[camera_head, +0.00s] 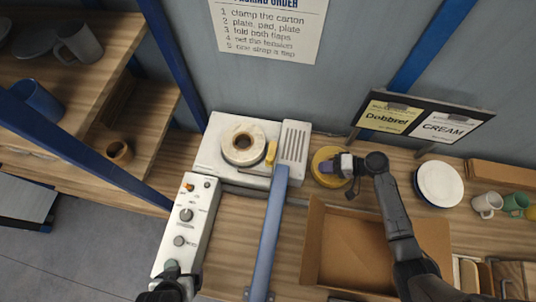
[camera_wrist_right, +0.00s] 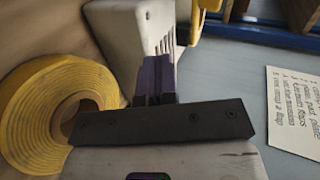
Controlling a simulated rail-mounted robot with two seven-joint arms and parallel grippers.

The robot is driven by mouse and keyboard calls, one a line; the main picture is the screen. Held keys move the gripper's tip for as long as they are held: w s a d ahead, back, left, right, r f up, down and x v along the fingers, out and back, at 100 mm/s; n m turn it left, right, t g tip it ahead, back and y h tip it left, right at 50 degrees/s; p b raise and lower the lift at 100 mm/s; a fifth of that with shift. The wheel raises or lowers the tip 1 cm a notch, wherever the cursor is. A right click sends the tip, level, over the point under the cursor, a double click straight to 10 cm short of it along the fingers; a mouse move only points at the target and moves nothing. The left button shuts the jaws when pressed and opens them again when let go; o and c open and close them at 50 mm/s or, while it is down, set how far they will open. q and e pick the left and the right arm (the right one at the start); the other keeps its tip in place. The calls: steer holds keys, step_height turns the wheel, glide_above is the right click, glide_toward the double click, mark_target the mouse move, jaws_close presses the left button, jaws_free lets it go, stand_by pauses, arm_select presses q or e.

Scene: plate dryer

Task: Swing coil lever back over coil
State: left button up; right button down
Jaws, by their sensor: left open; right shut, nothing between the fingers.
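The coil (camera_head: 228,143), a pale roll with a brown core, lies on the white machine (camera_head: 207,165). A short yellow lever (camera_head: 271,152) stands at the coil's right side, beside it rather than across it. A yellow piece, possibly this lever, shows at the top of the right wrist view (camera_wrist_right: 196,20). My right gripper (camera_head: 328,168), with purple fingers (camera_wrist_right: 156,78), is shut and empty, right of the machine's slotted housing (camera_head: 293,142) and over a yellow roll (camera_head: 322,155). My left gripper (camera_head: 172,272) is open at the lower left, by the control panel; its fingertips are hard to make out.
The control panel (camera_head: 180,228) has knobs and an orange switch. A blue bar (camera_head: 268,235) runs from the machine towards me. An open carton (camera_head: 345,245) stands below my right forearm. A sign stand (camera_head: 424,118), plates (camera_head: 439,184) and mugs are at right; a shelf is at left.

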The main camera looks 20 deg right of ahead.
mark_target(282, 159)
steer(key=shift+w+a+r+m+t+y, duration=0.25)
steer(key=shift+w+r+m+t+y, duration=0.4)
steer(key=shift+r+t, duration=0.2)
steer(key=shift+a, duration=0.1)
steer(key=x, duration=0.4)
steer(key=b+x, duration=0.1)
steer(key=x, duration=0.3)
steer(key=b+x, duration=0.1)
steer(key=x, duration=0.3)
steer(key=shift+w+a+r, duration=0.15)
steer(key=shift+a+r, duration=0.05)
steer(key=shift+r, duration=0.05)
steer(key=shift+w+a, duration=0.3)
steer(key=shift+a, duration=0.4)
